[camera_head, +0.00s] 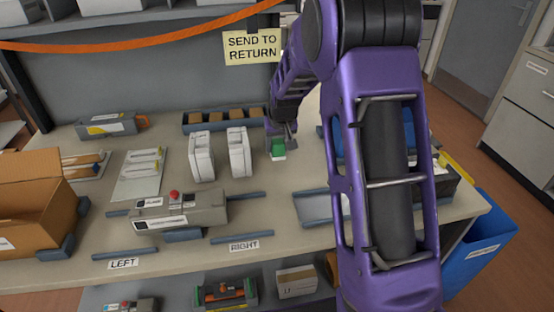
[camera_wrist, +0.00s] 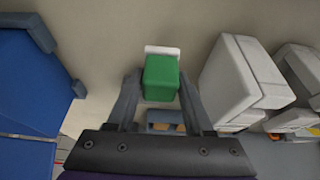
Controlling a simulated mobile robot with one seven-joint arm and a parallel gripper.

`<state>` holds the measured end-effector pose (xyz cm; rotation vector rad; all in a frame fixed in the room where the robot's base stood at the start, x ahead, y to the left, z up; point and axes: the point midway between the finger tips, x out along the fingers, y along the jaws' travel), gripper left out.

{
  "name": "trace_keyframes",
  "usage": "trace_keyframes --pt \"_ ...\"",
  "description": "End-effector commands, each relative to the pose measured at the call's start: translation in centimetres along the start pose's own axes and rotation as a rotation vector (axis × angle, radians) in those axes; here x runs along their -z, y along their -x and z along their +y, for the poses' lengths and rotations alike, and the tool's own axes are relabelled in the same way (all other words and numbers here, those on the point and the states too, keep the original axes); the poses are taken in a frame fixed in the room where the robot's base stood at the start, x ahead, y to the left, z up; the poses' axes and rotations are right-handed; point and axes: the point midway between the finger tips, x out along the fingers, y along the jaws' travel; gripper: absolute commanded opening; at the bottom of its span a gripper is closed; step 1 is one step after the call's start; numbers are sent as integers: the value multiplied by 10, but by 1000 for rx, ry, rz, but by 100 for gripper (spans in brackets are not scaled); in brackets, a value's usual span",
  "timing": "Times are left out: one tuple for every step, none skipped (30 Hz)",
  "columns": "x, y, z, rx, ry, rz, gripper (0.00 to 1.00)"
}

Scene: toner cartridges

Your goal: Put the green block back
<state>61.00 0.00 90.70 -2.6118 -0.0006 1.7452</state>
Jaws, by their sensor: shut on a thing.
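The green block (camera_head: 278,146) is at the back middle of the table, right of two white upright cartridges. A white piece shows along its lower edge in the head view and its far end in the wrist view. My gripper (camera_wrist: 160,84) is shut on the green block (camera_wrist: 161,76), one finger on each side. In the head view my gripper (camera_head: 279,138) comes down from above and partly hides the block. I cannot tell whether the block touches the table.
The white cartridges (camera_head: 201,157) stand close left. A slotted rack (camera_head: 184,125) with brown blocks lies behind. A grey machine (camera_head: 176,215) sits in front, between rails. A cardboard box (camera_head: 30,215) is at left. A blue bin (camera_head: 475,240) stands right. My arm hides part of the right side.

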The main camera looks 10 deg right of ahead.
Motion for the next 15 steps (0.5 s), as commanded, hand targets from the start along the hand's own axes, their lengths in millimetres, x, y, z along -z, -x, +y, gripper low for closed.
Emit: trace_keyframes --pt "-1 -4 0 0 0 0 7" --pt "-2 -5 0 0 0 1 7" --pt "-3 -8 0 0 0 1 7" --pt "-4 -10 0 0 0 1 7" --pt "-5 -13 0 0 0 0 7" --pt "-8 -18 0 0 0 -1 7" --pt "-9 -22 0 0 0 -1 7" --pt "-11 -27 0 0 0 0 7" --pt "-14 -32 0 0 0 -2 7" --pt "-15 -36 0 0 0 -1 7" --pt "-16 -38 0 0 0 0 7" --pt "-16 -39 0 0 0 2 7" --pt "-16 -40 0 0 0 2 7" --pt "-16 -39 0 0 0 3 7" --pt "-16 -39 0 0 0 3 7"
